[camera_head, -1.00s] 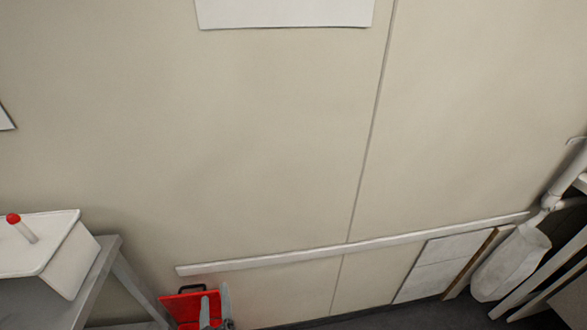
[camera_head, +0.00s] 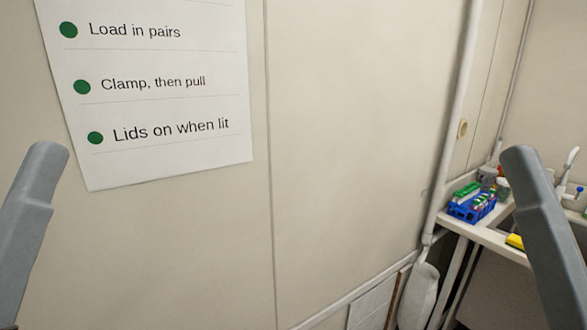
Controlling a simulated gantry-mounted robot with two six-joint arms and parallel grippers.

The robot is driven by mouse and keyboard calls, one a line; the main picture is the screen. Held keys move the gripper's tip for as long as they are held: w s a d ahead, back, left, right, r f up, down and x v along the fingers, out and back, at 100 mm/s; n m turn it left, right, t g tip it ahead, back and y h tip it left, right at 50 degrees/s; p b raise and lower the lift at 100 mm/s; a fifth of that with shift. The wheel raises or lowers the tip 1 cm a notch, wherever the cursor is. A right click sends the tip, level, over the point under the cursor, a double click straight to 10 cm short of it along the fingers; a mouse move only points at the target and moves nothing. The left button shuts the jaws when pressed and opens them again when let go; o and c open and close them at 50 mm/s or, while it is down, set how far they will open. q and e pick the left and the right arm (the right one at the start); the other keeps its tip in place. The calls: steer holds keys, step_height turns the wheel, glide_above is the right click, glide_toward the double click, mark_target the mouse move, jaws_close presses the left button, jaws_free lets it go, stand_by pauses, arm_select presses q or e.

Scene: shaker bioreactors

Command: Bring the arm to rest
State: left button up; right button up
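Grey links of my own arms stand up into the view, my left arm (camera_head: 30,225) at the left edge and my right arm (camera_head: 548,235) at the right edge.
A wall sign (camera_head: 165,110) hangs at the upper left. A white pipe (camera_head: 450,130) runs down the wall. At right, a counter (camera_head: 490,233) holds a blue rack (camera_head: 472,207) of tubes, a yellow item (camera_head: 515,242) and a tap (camera_head: 569,170), partly behind my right arm.

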step_height(320, 180, up, 38)
steer(key=p, duration=3.3)
steer(key=shift+f+p, duration=0.2)
steer(key=shift+p, duration=0.2)
